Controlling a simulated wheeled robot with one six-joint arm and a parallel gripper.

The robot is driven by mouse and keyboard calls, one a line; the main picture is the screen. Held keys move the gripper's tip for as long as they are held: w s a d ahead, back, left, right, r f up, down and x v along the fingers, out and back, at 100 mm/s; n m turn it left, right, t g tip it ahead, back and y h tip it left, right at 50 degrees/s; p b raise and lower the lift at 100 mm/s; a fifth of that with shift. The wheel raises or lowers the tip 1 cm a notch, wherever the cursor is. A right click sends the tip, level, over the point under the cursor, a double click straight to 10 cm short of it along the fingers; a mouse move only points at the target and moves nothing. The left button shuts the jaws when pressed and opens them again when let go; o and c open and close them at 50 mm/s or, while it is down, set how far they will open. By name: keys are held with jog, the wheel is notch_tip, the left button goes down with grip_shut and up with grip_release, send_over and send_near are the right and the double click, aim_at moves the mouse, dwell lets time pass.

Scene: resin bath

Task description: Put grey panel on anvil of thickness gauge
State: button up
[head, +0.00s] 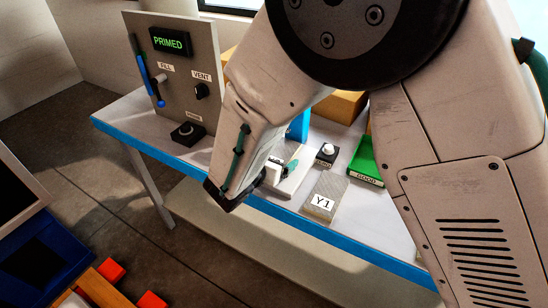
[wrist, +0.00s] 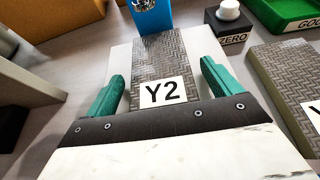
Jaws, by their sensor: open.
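A grey woven-pattern panel labelled Y2 (wrist: 160,62) lies flat in the wrist view on the pale base plate of the thickness gauge (wrist: 120,62). Its far end reaches toward the gauge's blue upright (wrist: 152,16), which also shows in the head view (head: 299,126). My gripper (wrist: 164,74) is open, with one green finger on each side of the panel and a visible gap at both sides. In the head view my gripper (head: 278,172) is low over the bench, and my arm hides most of the gauge and panel Y2. Panel contact with the anvil cannot be told.
A second grey panel, Y1 (head: 326,194), lies to the right on the bench (head: 232,186). A ZERO button (head: 327,153) and a green GOOD tray (head: 364,165) stand beyond it. An upright control board reading PRIMED (head: 170,42) stands at the left.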

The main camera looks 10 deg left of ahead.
jog(key=shift+r, duration=0.2)
jog(key=v, duration=1.2)
jog(key=w+d+r+m+g+h, duration=0.15)
jog(key=d+r+m+g, duration=0.4)
jog(key=d, duration=0.75)
jog(key=d+r+m+g+h, duration=0.2)
jog(key=d+r+m, duration=0.4)
jog(key=d+m, duration=0.5)
jog(key=s+d+r+m+g+y, duration=0.3)
jog(key=s+d+m, duration=0.35)
jog(key=d, duration=0.65)
jog(key=s+d+r+m+y, duration=0.2)
jog(key=s+m+y, duration=0.3)
jog(key=s+m, duration=0.4)
jog(key=shift+s+d+g, duration=0.45)
jog(key=shift+s+d, duration=0.1)
jog(key=shift+s, duration=0.85)
jog(key=shift+r, duration=0.1)
